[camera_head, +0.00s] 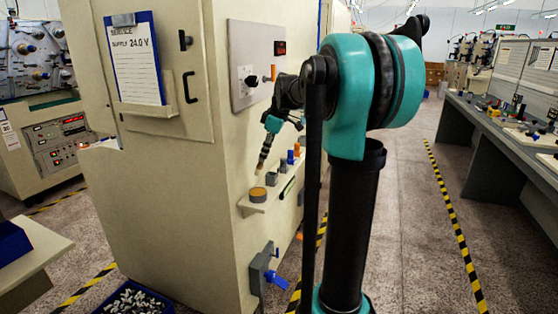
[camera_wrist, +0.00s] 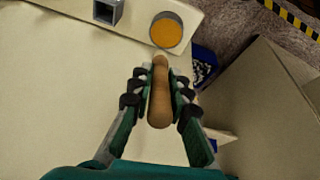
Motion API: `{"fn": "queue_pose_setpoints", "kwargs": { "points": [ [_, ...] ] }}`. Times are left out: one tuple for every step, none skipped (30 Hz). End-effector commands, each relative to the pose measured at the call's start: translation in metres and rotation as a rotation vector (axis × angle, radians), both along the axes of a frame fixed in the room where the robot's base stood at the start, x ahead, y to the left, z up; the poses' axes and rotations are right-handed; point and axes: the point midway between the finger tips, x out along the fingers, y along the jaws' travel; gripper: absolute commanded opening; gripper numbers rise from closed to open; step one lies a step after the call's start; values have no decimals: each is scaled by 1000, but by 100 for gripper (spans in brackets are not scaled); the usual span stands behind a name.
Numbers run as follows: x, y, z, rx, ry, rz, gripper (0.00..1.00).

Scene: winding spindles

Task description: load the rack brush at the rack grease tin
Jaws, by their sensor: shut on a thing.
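My gripper (camera_head: 271,124) is shut on the rack brush (camera_head: 264,154), which hangs down, slightly tilted, in front of the beige cabinet. In the wrist view my gripper's fingers (camera_wrist: 160,92) close on both sides of its brown wooden handle (camera_wrist: 160,105). The brush's lower tip is hidden in the wrist view. The rack grease tin (camera_head: 257,195), round with an orange-yellow top, stands on the small shelf; it also shows in the wrist view (camera_wrist: 166,32). In the head view the brush's pale tip appears just above the tin, with a small gap.
Below are a grey box with a blue lever (camera_head: 275,279) and a blue crate of metal parts (camera_head: 136,301). The aisle at right is clear.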

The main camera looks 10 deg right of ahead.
Motion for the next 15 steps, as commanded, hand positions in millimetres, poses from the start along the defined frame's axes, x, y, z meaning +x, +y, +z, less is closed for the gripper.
{"fn": "queue_pose_setpoints", "kwargs": {
  "points": [
    [2,2,-1,4,-2,0,0],
    [2,2,-2,5,-2,-1,0],
    [3,2,-3,6,-3,-1,0],
    [3,3,-5,6,-3,-1,0],
    [3,2,-7,6,-3,-1,0],
    [3,2,-10,6,-3,-1,0],
    [3,2,-12,5,-2,-1,0],
    [3,2,-15,5,-2,-1,0],
    [3,2,-20,5,-2,-1,0],
    [3,2,-23,5,-2,-1,0],
    [3,2,-26,5,-2,-1,0],
    [3,2,-30,5,-2,-1,0],
    [3,2,-33,5,-2,-1,0],
    [3,2,-36,5,-2,-1,0],
    [3,2,-40,5,-2,-1,0]
  ]
}}
